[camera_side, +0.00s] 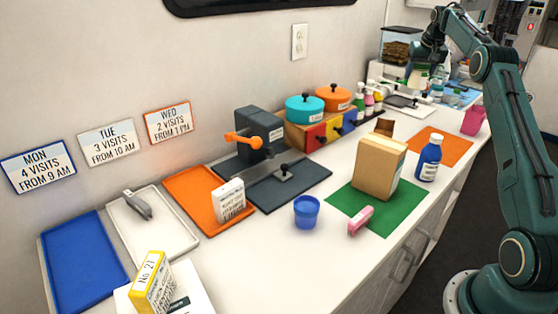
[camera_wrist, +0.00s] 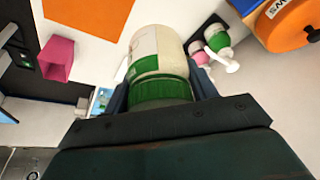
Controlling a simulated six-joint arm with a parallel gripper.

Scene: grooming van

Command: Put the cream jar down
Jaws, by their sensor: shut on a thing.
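The cream jar (camera_wrist: 158,52) is a pale, labelled container with a green lid, seen large in the wrist view. My gripper (camera_wrist: 162,90) is shut on it, with one finger on each side near the green lid. The lid end is nearer the palm and the pale body points away from it. In the side view, my gripper (camera_side: 420,72) is small and far off at the back of the counter. The jar (camera_side: 418,76) shows there as a small pale and green shape. I cannot tell whether its base touches anything.
A pink cup (camera_side: 473,120), pump bottles (camera_side: 368,96) and a dark board (camera_side: 408,106) are on the counter near my gripper. Nearer the front are an orange mat (camera_side: 440,148), a blue bottle (camera_side: 429,160) and a cardboard box (camera_side: 380,166) on a green mat (camera_side: 400,208).

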